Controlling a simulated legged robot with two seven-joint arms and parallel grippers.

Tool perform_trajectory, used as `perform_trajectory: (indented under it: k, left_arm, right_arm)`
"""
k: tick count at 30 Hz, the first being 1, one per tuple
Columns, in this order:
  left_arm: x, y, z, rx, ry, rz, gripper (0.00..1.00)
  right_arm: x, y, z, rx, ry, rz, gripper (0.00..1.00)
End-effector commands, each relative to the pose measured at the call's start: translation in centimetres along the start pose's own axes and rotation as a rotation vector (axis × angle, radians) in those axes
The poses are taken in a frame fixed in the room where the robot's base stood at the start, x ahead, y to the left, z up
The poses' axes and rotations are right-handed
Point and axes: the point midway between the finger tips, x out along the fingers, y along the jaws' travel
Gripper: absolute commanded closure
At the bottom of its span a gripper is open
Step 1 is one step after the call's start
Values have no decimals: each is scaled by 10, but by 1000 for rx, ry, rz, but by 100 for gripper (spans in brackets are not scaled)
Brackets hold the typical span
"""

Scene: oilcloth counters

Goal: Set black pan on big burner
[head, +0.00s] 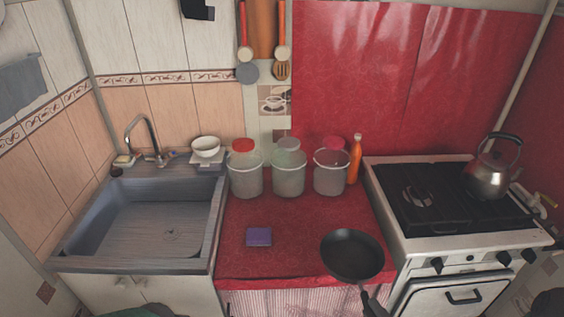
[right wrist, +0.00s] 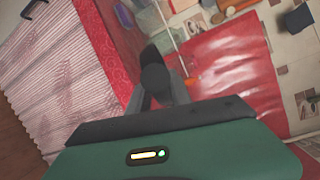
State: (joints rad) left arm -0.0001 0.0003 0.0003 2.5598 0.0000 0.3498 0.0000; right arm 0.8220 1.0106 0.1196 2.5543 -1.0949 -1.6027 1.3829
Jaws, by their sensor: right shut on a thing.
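The black pan (head: 352,253) is at the front right of the red counter, left of the stove (head: 396,218). Its handle points down toward the front edge; I cannot tell whether the pan touches the counter. My right gripper (head: 374,306) is shut on the pan's handle at the bottom of the head view. The right wrist view shows the dark handle (right wrist: 154,72) between the fingers of the gripper (right wrist: 160,92). A bare burner (head: 417,195) shows on the stove's left side. The kettle covers the right side, so I cannot compare burner sizes. My left gripper is not in view.
A metal kettle (head: 492,168) stands on the stove's right side. Several lidded jars, including a red-topped one (head: 245,172), and an orange bottle (head: 355,160) line the counter's back. A purple box (head: 259,236) lies left of the pan. A sink (head: 150,225) is at left.

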Motion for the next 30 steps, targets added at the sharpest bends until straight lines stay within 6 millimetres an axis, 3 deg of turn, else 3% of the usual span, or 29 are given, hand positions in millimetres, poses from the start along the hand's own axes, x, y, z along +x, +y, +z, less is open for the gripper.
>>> perform_trajectory:
  k: [14, 24, 30]
  left_arm:
    - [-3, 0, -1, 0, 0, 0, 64]
    - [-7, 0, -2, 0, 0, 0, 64]
    - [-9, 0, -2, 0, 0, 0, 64]
  right_arm:
    - [28, -10, 2, 6, 86, -30, 100]
    - [66, -20, 5, 22, 261, -71, 100]
    - [79, -22, 8, 26, 350, -92, 100]
